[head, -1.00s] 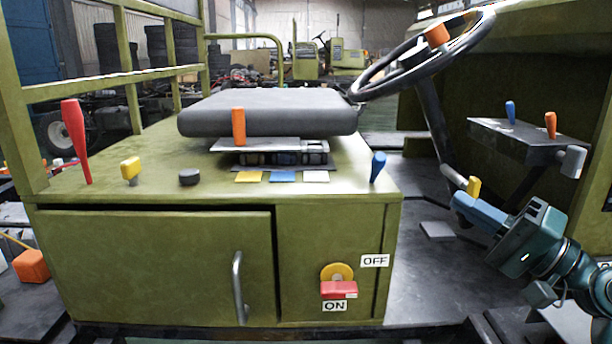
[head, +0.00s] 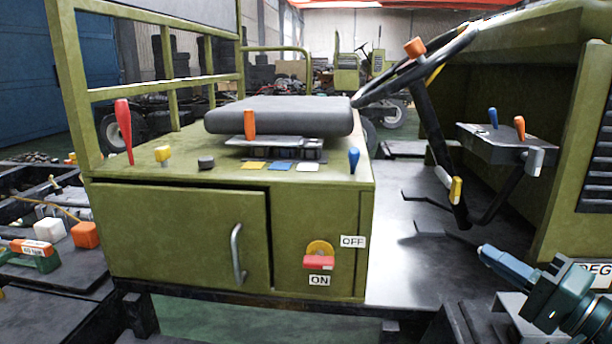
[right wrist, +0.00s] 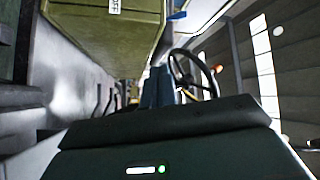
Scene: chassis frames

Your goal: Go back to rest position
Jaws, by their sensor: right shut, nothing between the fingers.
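My right gripper (head: 487,254) is at the lower right of the head view. Its blue fingers are together with nothing between them, and they point up and left over the dark floor plate. It stands apart from the green seat box (head: 180,235), well to its right. In the right wrist view the blue fingers (right wrist: 157,88) show at the middle, with the steering wheel (right wrist: 195,75) beyond them. My left gripper is not in the head view.
The steering wheel (head: 420,62) and a lever with a yellow handle (head: 455,190) stand above the gripper. A grey shelf (head: 485,142) with blue and orange levers is at the right. The floor plate (head: 400,265) left of the gripper is clear.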

